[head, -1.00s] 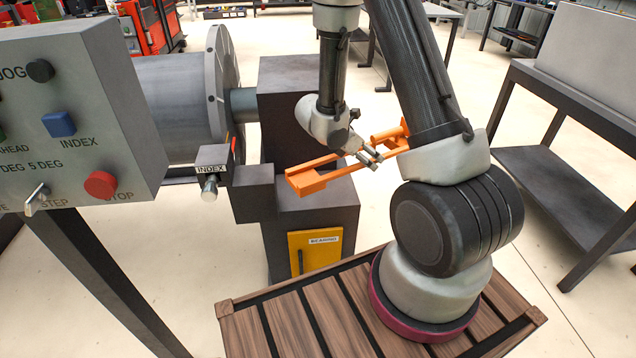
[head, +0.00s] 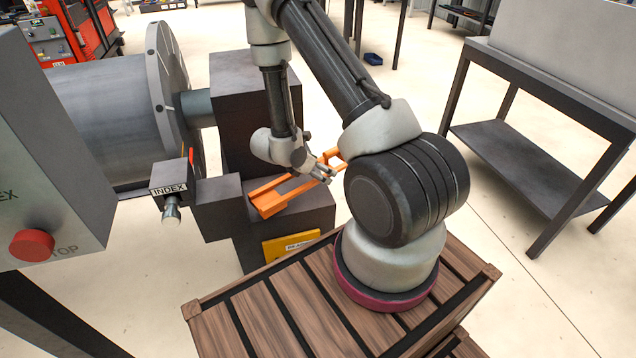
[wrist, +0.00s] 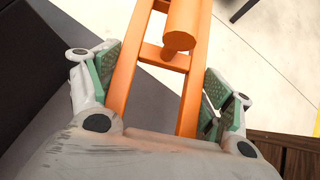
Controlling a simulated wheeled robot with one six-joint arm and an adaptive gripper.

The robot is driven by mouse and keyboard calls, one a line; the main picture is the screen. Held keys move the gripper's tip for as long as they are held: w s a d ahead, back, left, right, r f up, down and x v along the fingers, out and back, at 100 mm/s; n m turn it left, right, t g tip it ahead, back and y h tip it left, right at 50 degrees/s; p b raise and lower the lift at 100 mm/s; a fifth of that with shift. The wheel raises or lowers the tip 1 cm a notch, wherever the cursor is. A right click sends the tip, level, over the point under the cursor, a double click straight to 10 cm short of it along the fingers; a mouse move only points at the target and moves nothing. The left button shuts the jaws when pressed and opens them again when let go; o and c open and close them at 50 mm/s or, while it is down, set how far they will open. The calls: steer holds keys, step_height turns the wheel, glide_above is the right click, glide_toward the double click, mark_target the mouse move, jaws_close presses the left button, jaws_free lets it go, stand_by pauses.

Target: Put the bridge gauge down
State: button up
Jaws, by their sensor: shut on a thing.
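The orange bridge gauge (head: 272,197) is a long frame with two rails and a round handle-like cylinder. In the wrist view the gauge (wrist: 181,28) runs up between the two green-padded fingers (wrist: 163,85), with the cylinder standing up from a crossbar. The far end of the gauge is cut off in the wrist view, and part of it is hidden behind my arm in the head view.
A slatted wooden deck (head: 230,345) lies under my arm's base. The control panel with a red stop button (head: 32,245) and the INDEX box (head: 168,186) stand at left. A dark table (head: 545,85) with a lower shelf stands at right, with open floor between.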

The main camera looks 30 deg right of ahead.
mark_target(319, 189)
steer(key=shift+f, duration=2.95)
steer(key=o, duration=1.2)
steer(key=shift+f, duration=0.15)
steer(key=o, duration=0.3)
steer(key=shift+o, duration=0.2)
